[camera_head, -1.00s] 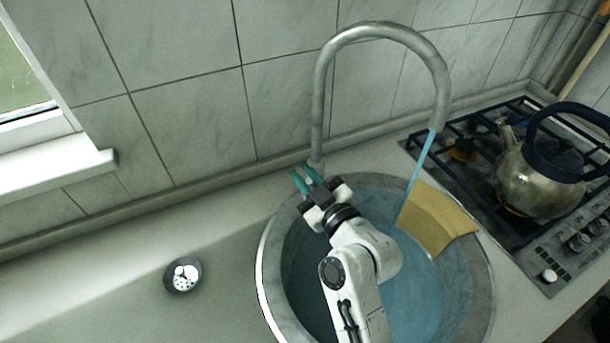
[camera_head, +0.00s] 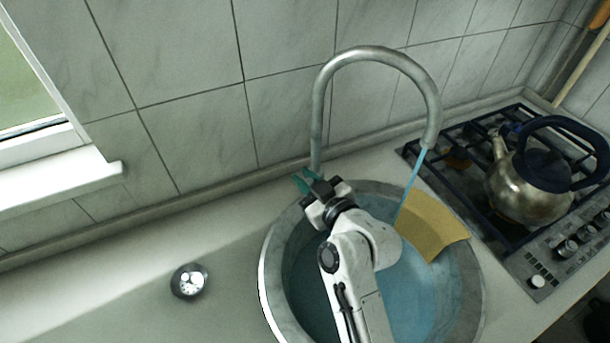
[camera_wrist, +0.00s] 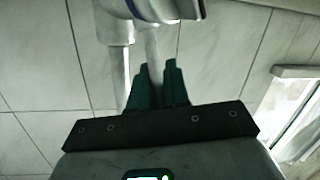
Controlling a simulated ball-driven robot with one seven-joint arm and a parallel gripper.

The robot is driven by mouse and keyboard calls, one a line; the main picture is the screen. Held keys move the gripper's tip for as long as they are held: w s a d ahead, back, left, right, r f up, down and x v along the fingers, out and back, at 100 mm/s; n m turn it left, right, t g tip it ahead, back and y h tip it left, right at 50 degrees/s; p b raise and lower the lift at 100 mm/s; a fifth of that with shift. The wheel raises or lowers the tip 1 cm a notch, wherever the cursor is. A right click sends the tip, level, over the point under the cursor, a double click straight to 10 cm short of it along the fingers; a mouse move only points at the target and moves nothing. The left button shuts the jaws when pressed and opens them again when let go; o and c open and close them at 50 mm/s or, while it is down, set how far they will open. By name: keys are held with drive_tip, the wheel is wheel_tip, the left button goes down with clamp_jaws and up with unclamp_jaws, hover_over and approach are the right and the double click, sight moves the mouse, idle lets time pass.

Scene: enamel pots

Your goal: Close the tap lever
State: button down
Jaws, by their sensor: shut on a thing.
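The grey tap (camera_head: 318,110) rises behind the sink, and its spout curves over to the right. A thin blue stream of water (camera_head: 411,185) runs from it into the round sink basin (camera_head: 275,300). My gripper (camera_head: 306,178) is at the foot of the tap, above the back left rim of the basin. In the wrist view, the green fingers of my gripper (camera_wrist: 157,78) are shut on a thin grey rod, the tap lever (camera_wrist: 152,45), with one finger on each side. The lever is hidden behind my gripper in the head view.
A yellow cloth (camera_head: 433,228) lies over the basin's right side. A metal kettle (camera_head: 525,187) with a dark handle stands on the gas hob (camera_head: 480,155) at right. A small round metal fitting (camera_head: 189,281) is at left on the counter (camera_head: 110,270). The tiled wall is close behind.

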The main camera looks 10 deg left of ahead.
drive_tip(key=shift+w+r+m+g+h+p, duration=0.35)
drive_tip(key=shift+w+m+g+p, duration=0.15)
drive_tip(key=shift+w+g+p, duration=0.2)
drive_tip(key=shift+w+f+g, duration=0.2)
drive_tip(key=shift+f+g, duration=0.1)
drive_tip(key=shift+g, duration=0.1)
drive_tip(key=c, duration=1.2)
unclamp_jaws()
